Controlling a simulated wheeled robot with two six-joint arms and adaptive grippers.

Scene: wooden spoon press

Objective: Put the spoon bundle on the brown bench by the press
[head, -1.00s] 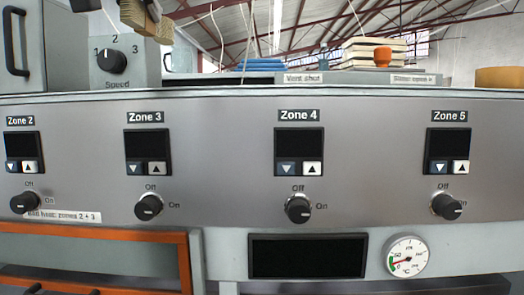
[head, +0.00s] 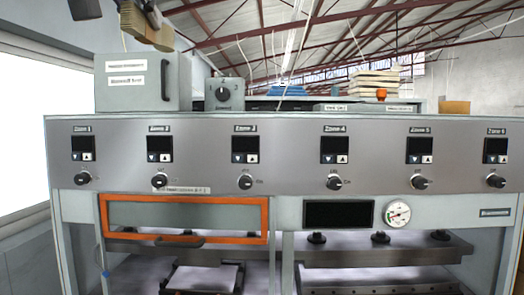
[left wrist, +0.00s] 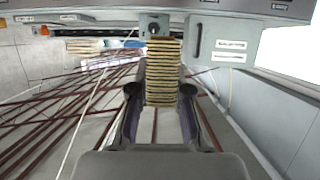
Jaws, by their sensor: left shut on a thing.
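My left gripper (head: 152,22) is at the top left of the head view, high in front of the press. It is shut on the spoon bundle (head: 133,20), a pale tan wooden stack partly hidden by the fingers. In the left wrist view the bundle (left wrist: 163,75) shows as a ribbed stack between the two dark fingers. The press (head: 300,128) is a wide grey machine with a row of zone displays and knobs. An orange-framed window (head: 185,200) is at its lower left. The brown bench does not show, nor does my right gripper.
A grey cabinet (head: 125,82) and a speed dial box (head: 224,94) stand on top of the press. A pale stack (head: 373,83) and an orange object (head: 381,94) are farther back. A bright window (head: 35,130) is at the left. Open air surrounds the bundle.

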